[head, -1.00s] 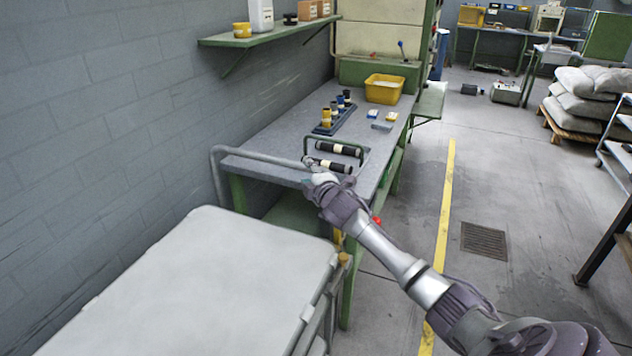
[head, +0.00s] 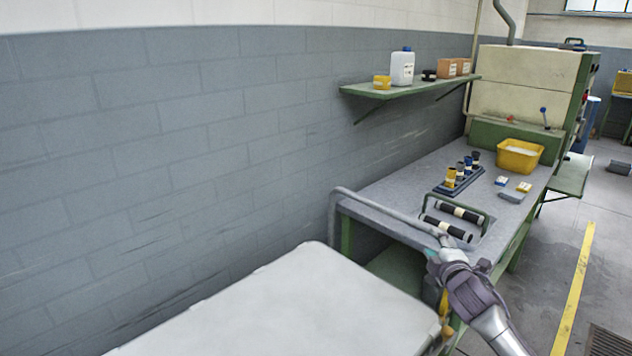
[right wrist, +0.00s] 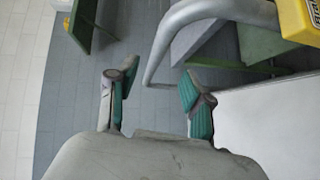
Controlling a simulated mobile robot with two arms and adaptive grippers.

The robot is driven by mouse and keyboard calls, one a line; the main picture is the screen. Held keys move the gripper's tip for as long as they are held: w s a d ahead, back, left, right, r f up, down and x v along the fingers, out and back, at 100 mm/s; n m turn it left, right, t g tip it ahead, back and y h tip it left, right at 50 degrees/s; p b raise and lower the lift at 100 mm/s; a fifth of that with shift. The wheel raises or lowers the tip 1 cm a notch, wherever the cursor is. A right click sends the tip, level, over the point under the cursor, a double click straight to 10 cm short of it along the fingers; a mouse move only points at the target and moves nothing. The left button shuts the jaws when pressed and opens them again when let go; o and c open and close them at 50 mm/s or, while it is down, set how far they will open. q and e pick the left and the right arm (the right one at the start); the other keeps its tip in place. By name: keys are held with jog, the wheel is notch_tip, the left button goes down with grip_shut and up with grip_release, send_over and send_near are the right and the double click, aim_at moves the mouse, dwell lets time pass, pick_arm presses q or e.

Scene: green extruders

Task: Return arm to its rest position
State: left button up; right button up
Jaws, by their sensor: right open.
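My right arm comes in from the lower right of the head view. Its gripper (head: 437,256) is at the near end of the grey workbench (head: 385,195), close to the bent grey rail (head: 380,207) there. In the right wrist view the two teal-padded fingers (right wrist: 158,90) stand wide apart with nothing between them. The rail (right wrist: 158,50) passes beyond the fingers; I cannot tell whether it touches them. My left arm and gripper are not in view.
A white-topped surface (head: 290,310) fills the near foreground. The bench bears two black rollers (head: 452,220), a rack of several coloured cylinders (head: 460,180) and a yellow bin (head: 519,156). A wall shelf (head: 410,89) hangs above. Open floor with a yellow line (head: 575,285) lies right.

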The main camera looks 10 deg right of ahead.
jog(key=s+a+f+m+g, duration=0.2)
jog(key=s+a+f, duration=0.3)
jog(key=s+a+f+m+g+y, duration=0.1)
jog(key=s+a+f+m+g, duration=0.1)
jog(key=s+a+f, duration=0.3)
jog(key=s+a+f+m+g+y, duration=0.1)
jog(key=s+a+f+m+g, duration=0.1)
jog(key=s+a+f, duration=0.3)
jog(key=shift+s+f, duration=0.25)
jog(key=shift+s, duration=0.2)
jog(key=shift+s+f, duration=0.2)
jog(key=shift+s, duration=0.25)
jog(key=s+a+f+m+g+y, duration=0.1)
jog(key=s+a+f+m+g, duration=0.3)
jog(key=s, duration=0.7)
jog(key=s+a+r+m+g+y, duration=0.1)
jog(key=s+a+m+g, duration=0.15)
jog(key=s+a, duration=0.6)
jog(key=s+d+f+n+g, duration=0.1)
jog(key=s+f, duration=0.1)
jog(key=f, duration=1.1)
jog(key=s+d+f, duration=0.2)
jog(key=f, duration=1)
jog(key=s+d+f+g, duration=0.1)
jog(key=s+d+f, duration=0.2)
jog(key=s+f, duration=1.3)
jog(key=shift+s+f, duration=0.35)
